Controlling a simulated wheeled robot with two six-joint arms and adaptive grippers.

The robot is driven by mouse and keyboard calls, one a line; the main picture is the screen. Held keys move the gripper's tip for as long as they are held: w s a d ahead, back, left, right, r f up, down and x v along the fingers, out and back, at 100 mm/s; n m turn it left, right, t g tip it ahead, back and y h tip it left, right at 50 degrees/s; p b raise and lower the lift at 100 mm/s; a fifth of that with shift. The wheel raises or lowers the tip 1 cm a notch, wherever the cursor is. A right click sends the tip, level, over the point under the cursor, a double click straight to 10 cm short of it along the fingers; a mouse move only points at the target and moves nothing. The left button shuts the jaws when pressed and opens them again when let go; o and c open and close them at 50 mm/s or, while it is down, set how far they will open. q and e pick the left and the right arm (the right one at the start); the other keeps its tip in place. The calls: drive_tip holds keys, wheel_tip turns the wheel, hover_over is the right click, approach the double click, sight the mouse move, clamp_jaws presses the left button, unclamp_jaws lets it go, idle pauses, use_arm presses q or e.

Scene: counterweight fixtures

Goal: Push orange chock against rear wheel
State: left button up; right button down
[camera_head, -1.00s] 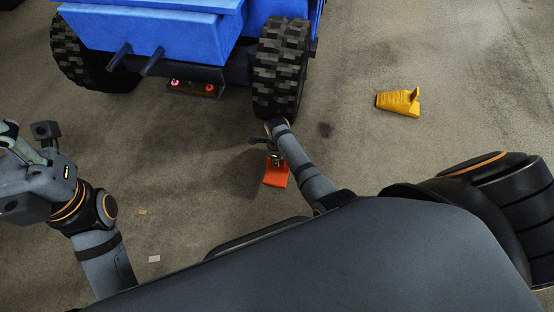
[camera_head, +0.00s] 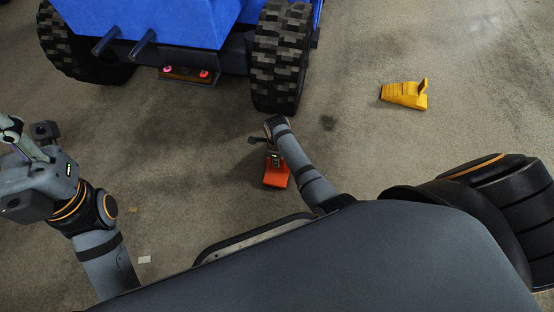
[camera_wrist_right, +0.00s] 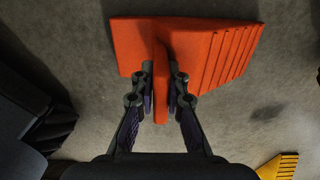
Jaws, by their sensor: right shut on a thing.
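The orange chock (camera_head: 276,176) rests on the floor in front of the blue vehicle's right-hand rear wheel (camera_head: 279,62), with a strip of bare floor showing between them. My right gripper (camera_head: 274,152) is over the chock. In the right wrist view the orange chock (camera_wrist_right: 215,50) fills the top, with its ridged slope to the right. My right gripper (camera_wrist_right: 161,88) is shut on its upright fin, one finger on each side. My left gripper (camera_head: 22,140) is at the left edge, away from the chock; its fingertips are not clear.
A yellow chock (camera_head: 404,95) lies on the floor to the right; part of it shows in the right wrist view (camera_wrist_right: 279,167). The blue vehicle (camera_head: 160,20) stands at the back, with another wheel (camera_head: 75,50) at left. The floor around the orange chock is clear.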

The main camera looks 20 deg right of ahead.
drive_tip(key=shift+f, duration=0.35)
idle(0.4)
drive_tip(key=c, duration=1.3)
unclamp_jaws()
